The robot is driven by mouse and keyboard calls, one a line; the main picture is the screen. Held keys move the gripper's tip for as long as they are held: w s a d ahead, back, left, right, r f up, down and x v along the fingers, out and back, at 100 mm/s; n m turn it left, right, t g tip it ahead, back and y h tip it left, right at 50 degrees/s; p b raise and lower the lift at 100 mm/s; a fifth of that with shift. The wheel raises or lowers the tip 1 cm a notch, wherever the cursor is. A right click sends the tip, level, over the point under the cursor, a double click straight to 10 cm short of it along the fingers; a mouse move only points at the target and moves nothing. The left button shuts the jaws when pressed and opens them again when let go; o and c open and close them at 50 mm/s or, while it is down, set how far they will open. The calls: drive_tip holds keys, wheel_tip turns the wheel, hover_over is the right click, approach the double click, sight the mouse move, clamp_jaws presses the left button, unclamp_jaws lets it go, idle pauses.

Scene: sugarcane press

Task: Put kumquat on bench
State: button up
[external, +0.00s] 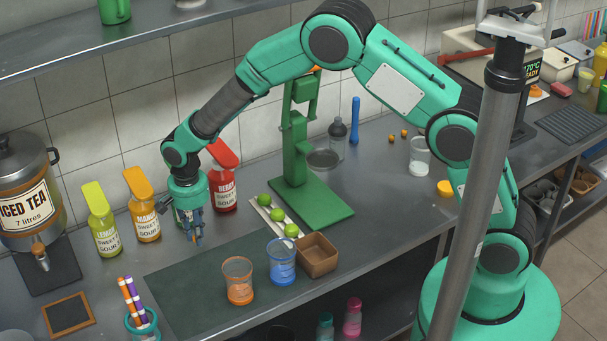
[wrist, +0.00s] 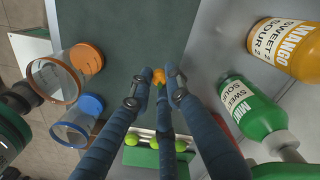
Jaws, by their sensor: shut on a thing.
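The kumquat (wrist: 159,77) is a small orange fruit between my fingertips in the wrist view. My gripper (wrist: 160,83) is shut on it. In the external view my gripper (external: 197,241) points down near the back edge of the dark green mat, in front of the sauce bottles. The kumquat is too small or hidden to make out there. The bench (external: 375,215) is a grey metal counter. How far the kumquat is above the surface is hard to tell. Several other small orange fruits (external: 404,133) lie on the bench at the back right.
Sauce bottles, including mango (external: 148,215), stand by the wall. On the front side are an orange cup (external: 238,283), a blue cup (external: 282,262) and a brown box (external: 317,256). A rack of limes (external: 264,212) sits beside the green press (external: 318,207). The mat's (external: 190,285) left half is bare.

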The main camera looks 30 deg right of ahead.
drive_tip(key=d+r+m+p, duration=0.3)
drive_tip(key=d+m+p, duration=0.45)
drive_tip(key=d, duration=1.45)
drive_tip(key=s+d+r+m+p, duration=0.1)
drive_tip(key=s+d+m+p, duration=0.2)
drive_tip(key=d, duration=0.5)
drive_tip(key=s+d+r+m+p, duration=0.1)
drive_tip(key=s+d+r+p, duration=0.2)
drive_tip(key=d, duration=0.4)
drive_tip(key=s+d+m+p, duration=0.25)
drive_tip(key=d+p, duration=0.25)
drive_tip(key=d, duration=0.3)
drive_tip(key=w+d+f+m+b, duration=0.2)
drive_tip(key=w+d+f+b, duration=0.2)
drive_tip(key=d+b, duration=0.3)
drive_tip(key=w+d+f+m+b, duration=0.2)
drive_tip(key=w+d+f+b, duration=0.2)
drive_tip(key=d+b, duration=0.3)
drive_tip(key=w+d+f+m+b, duration=0.2)
drive_tip(key=w+d+b, duration=0.3)
drive_tip(key=d, duration=0.6)
drive_tip(key=shift+d+f+b, duration=0.15)
drive_tip(key=shift+f+b, duration=0.75)
drive_tip(key=shift+b, duration=0.5)
drive_tip(key=shift+w+d+b, duration=0.3)
drive_tip(key=shift+d+b, duration=0.1)
drive_tip(key=shift+d, duration=0.25)
